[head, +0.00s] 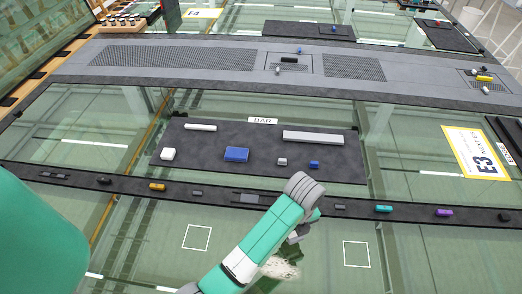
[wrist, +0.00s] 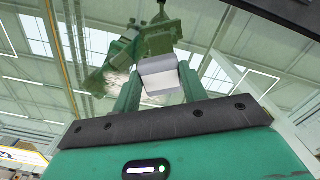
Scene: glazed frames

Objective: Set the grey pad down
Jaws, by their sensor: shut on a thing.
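My gripper (wrist: 158,82) is shut on the grey pad (wrist: 158,76), a small light grey block held between its two green fingers in the wrist view. A reflection of the arm shows in the glass beyond it. In the head view my gripper (head: 296,237) is low over the glass, mostly hidden behind my own wrist, and I cannot make out the pad there. The gap between pad and glass cannot be told. Two white outlined squares are marked on the glass, one at left (head: 196,237) and one at right (head: 356,254), with the gripper between them.
A dark tray labelled BAR (head: 215,164) holds white, blue and grey blocks behind the gripper. A dark strip (head: 75,180) with several small coloured pieces crosses the glass in front of the tray. A yellow-edged E3 sign (head: 474,153) lies at right. The glass around both squares is clear.

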